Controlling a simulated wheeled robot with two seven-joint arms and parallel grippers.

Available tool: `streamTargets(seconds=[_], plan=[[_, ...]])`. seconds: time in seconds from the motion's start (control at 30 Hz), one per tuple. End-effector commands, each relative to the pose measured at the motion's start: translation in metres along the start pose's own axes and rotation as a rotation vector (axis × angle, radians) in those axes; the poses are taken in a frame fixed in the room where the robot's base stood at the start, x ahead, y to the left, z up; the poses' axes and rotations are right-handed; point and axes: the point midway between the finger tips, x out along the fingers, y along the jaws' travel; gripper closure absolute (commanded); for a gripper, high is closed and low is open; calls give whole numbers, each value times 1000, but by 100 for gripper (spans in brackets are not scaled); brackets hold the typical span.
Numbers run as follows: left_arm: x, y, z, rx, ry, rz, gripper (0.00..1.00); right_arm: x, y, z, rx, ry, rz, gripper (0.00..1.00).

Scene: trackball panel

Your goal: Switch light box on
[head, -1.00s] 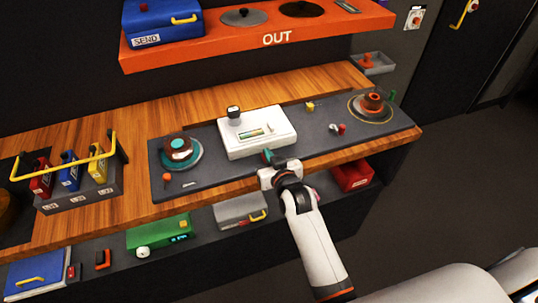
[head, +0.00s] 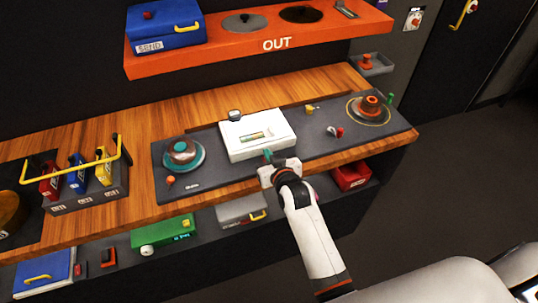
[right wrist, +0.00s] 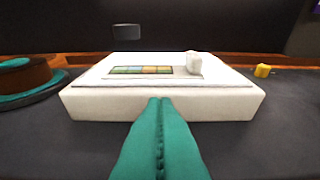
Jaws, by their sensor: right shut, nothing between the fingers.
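The white light box (head: 277,143) stands on the dark panel in the middle of the worktop. In the right wrist view the light box (right wrist: 100,104) shows its front face, a strip of coloured squares (right wrist: 155,71) on top and a small white block (right wrist: 194,63) right of the strip. A dark block (head: 234,115) shows at its back left corner in the head view. My right gripper (head: 267,155) is at the box's front edge, its teal fingers (right wrist: 160,100) shut and empty, pointing at the front face. Whether they touch it I cannot tell. My left gripper is not in view.
On the dark panel (head: 215,196), a teal and brown round control (head: 182,153) is left of the box and an orange one (head: 371,103) far right. A small yellow piece (head: 310,110) and a red-tipped lever (head: 337,132) lie between. An orange shelf (head: 220,50) overhangs behind.

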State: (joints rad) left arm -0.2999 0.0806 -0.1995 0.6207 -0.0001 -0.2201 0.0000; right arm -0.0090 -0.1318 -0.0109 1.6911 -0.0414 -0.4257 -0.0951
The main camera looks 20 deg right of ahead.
Motion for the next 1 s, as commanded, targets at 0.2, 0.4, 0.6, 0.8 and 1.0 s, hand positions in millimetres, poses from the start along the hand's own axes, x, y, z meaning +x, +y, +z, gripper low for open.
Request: streamTargets(seconds=[0.2,0.4,0.6,0.8,1.0], plan=[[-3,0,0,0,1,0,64,-1,0,2,0,1,0,100],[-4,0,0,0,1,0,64,-1,0,4,-1,0,0,100],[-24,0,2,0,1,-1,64,-2,-2,26,-1,-1,0,100],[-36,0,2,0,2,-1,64,-10,-5,43,-1,2,0,100],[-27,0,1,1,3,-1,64,-50,-5,49,0,0,0,100]])
